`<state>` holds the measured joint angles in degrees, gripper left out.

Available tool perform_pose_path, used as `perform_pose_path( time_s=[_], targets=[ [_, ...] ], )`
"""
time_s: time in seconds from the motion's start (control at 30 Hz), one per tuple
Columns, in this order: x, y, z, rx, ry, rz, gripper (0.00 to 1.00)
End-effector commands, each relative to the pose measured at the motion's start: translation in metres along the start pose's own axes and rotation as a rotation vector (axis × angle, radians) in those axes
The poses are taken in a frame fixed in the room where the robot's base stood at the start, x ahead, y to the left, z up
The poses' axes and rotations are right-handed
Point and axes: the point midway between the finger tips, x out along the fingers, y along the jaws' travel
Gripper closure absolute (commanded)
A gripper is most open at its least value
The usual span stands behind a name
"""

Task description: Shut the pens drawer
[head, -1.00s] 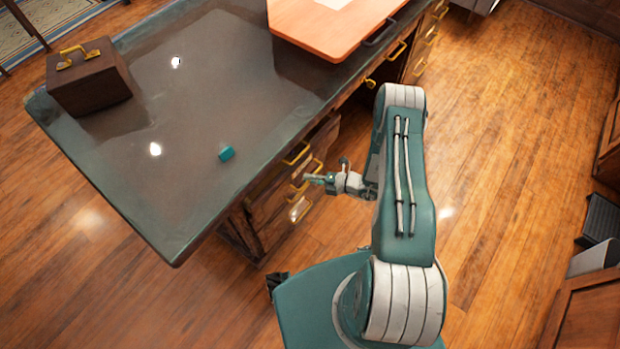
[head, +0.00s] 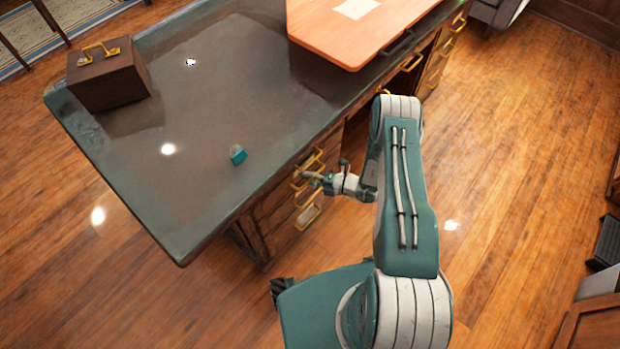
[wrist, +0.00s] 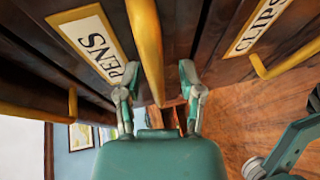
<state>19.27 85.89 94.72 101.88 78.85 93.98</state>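The pens drawer (wrist: 68,52) shows in the wrist view with a white PENS label (wrist: 92,45) in a gold frame. A yellow bar handle (wrist: 147,45) runs down beside the label. My gripper (wrist: 160,98) is open, one finger on each side of the line of that handle; I cannot tell whether they touch. In the head view my gripper (head: 313,178) is beside the stacked drawer handles at the desk's near right side. I cannot tell how far the pens drawer stands out.
A drawer labelled CLIPS (wrist: 262,22) has its own yellow handle (wrist: 285,60). The dark desk top (head: 200,190) overhangs the drawers and holds a brown box (head: 108,80), a small teal block (head: 238,156) and an orange board (head: 350,30).

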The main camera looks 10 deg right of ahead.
Motion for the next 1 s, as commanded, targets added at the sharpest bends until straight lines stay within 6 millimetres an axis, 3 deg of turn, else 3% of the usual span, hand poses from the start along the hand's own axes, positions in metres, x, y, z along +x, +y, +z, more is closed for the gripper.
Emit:
perform_pose_path(
  time_s=[0.27, 0.7, 1.0],
  targets=[
    [-0.006, 0.001, 0.001, -0.001, -0.003, 0.003, 0.5],
    [-0.089, 0.0, 0.001, 0.0, -0.005, 0.001, 0.5],
    [-0.118, 0.0, 0.001, -0.001, -0.001, 0.0, 0.5]
  ],
)
